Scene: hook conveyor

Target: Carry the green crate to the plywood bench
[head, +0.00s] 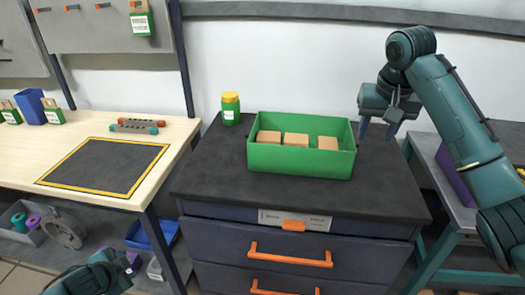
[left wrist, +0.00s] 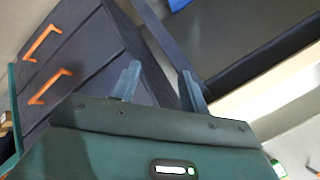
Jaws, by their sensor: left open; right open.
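The green crate (head: 300,161) stands on the dark top of a drawer cabinet, with several tan blocks (head: 296,139) inside it. The plywood bench (head: 177,137) is to the left of the cabinet and has a black mat with a yellow border (head: 105,165). My right gripper (head: 378,130) is open and empty, pointing down just right of the crate's right end, apart from it. In the left wrist view my left gripper (left wrist: 158,82) is open and empty, with the cabinet's drawers beyond it. In the head view only part of my left arm shows at the bottom left.
A green jar with a yellow lid (head: 230,108) stands left of the crate on the cabinet (head: 215,175). A blue box (head: 30,107) stands at the bench's back left. A blue bin (head: 150,234) sits below the bench. The mat is clear.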

